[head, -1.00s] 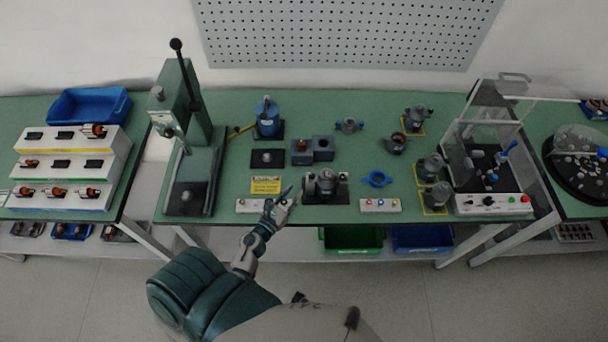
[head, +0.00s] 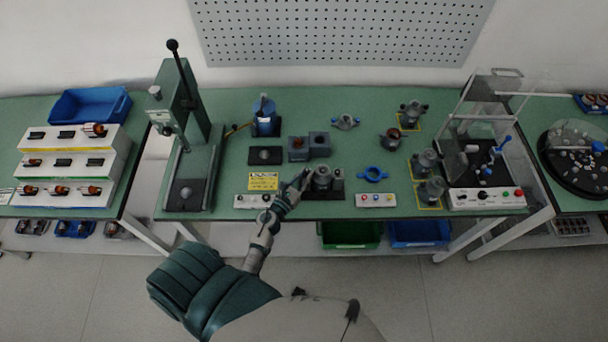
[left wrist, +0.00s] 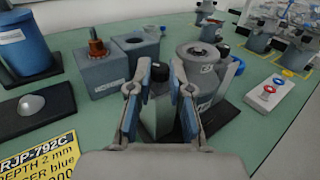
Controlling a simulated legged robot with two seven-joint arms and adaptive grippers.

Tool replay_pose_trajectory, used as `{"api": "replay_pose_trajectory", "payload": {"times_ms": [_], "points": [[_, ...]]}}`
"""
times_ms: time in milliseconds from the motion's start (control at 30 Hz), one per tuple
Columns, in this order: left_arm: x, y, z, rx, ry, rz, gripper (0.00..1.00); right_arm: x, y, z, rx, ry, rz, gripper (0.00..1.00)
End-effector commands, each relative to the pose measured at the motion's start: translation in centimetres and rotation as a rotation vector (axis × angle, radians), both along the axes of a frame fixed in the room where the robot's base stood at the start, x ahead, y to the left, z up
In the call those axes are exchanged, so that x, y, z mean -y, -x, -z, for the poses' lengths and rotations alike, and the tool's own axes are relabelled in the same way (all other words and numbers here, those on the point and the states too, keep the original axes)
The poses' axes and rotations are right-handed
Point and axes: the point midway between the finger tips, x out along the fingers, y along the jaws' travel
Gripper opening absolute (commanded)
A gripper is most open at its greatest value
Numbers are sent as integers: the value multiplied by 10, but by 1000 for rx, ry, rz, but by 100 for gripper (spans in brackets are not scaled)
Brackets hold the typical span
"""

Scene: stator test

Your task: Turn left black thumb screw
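The grey fixture (head: 322,178) with a round housing stands on a black base at the front middle of the bench. In the left wrist view the round housing (left wrist: 203,70) is just right of my gripper. The left black thumb screw (left wrist: 160,71) tops a grey upright block (left wrist: 157,108) beside the housing. My left gripper (left wrist: 160,75) is open, with one finger on each side of the screw and block. I cannot tell whether the fingers touch the screw. In the head view my left gripper (head: 298,184) is at the fixture's left side. My right gripper is not in view.
Two grey blocks (head: 320,144) stand behind the fixture.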

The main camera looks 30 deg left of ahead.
Motion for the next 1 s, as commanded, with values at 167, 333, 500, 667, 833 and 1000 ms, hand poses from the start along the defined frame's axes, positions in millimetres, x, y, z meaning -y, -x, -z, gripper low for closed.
{"api": "replay_pose_trajectory", "payload": {"times_ms": [167,333,500,667,833,1000], "points": [[-4,0,-1,4,0,13,0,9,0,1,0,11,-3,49],[-8,-1,1,7,-3,132,0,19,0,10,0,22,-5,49],[-11,-2,4,6,-4,288,0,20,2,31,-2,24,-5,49],[-12,-2,3,3,-1,379,0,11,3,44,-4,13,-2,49],[-12,-2,0,2,2,401,0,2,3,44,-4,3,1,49],[-11,-2,-1,3,3,402,0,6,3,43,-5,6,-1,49]]}}
